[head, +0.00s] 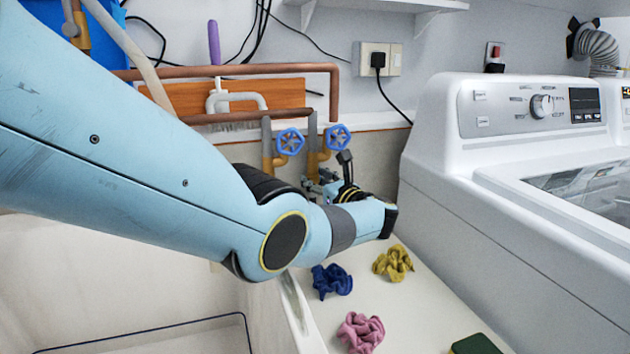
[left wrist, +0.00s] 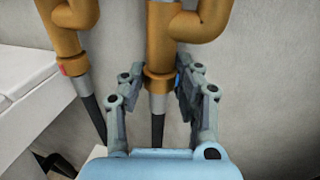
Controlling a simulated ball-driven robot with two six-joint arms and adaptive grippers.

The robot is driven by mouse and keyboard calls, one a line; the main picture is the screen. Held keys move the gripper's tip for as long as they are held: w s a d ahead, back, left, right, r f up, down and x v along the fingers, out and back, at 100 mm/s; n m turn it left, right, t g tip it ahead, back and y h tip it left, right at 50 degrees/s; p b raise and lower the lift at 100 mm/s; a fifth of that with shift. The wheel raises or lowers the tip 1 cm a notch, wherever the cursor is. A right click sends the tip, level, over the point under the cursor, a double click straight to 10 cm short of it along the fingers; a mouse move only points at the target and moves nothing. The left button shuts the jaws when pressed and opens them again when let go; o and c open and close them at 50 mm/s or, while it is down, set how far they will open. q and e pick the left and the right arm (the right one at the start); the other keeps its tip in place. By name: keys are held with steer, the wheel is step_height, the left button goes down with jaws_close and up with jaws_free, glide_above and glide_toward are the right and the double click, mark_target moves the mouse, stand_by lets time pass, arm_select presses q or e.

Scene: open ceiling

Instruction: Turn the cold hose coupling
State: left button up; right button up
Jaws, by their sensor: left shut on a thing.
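The cold hose coupling (left wrist: 158,84) is a brass collar with a blue mark, under a brass valve body (left wrist: 165,40) in the left wrist view. A grey sleeve and black hose (left wrist: 157,131) hang straight below it. My left gripper (left wrist: 160,90) has a finger on either side and is shut on the coupling. In the head view my left gripper (head: 318,185) is small below the two blue valve wheels (head: 290,141), (head: 338,137), and my arm hides much of the hoses. My right gripper is out of view.
A second coupling with a red mark (left wrist: 66,68) hangs close by on the left in the left wrist view. A white washing machine (head: 480,200) stands at right. Blue (head: 331,281), yellow (head: 394,263) and pink (head: 360,332) cloths lie on the white surface below.

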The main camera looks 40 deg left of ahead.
arm_select(q)
steer(key=shift+s+r+m+t+p, duration=0.1)
steer(key=shift+r+m+t+p, duration=0.1)
steer(key=shift+m+t+p, duration=0.35)
jaws_close()
steer(key=shift+f+t+h+p, duration=0.1)
steer(key=shift+t+h+p, duration=0.2)
steer(key=shift+t+p, duration=0.2)
steer(key=shift+f, duration=0.1)
steer(key=o, duration=1.1)
jaws_free()
